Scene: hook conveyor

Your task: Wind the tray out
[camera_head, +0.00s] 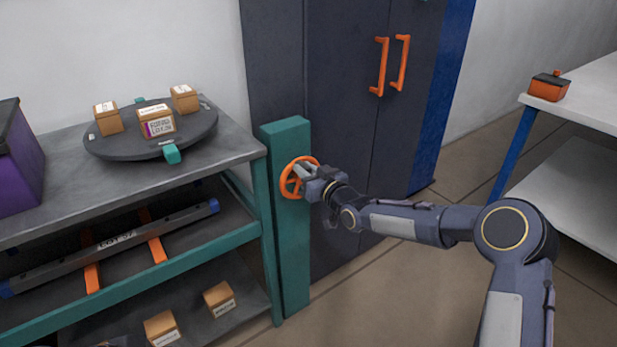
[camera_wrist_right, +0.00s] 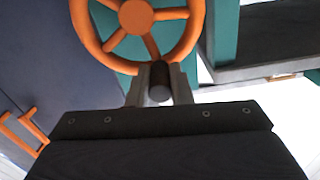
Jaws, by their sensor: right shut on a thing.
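An orange handwheel (camera_head: 290,181) is mounted on the teal post (camera_head: 292,250) at the right end of the shelf unit. It also shows in the right wrist view (camera_wrist_right: 138,16), with its spokes and hub. My left gripper is not in view.
A round dark turntable (camera_head: 110,147) with several small boxes stands on the top shelf, beside a purple bin (camera_head: 18,170). Boxes (camera_head: 219,298) lie on the bottom shelf. A dark cabinet (camera_head: 345,90) stands behind the post. A white table (camera_head: 590,95) is at right.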

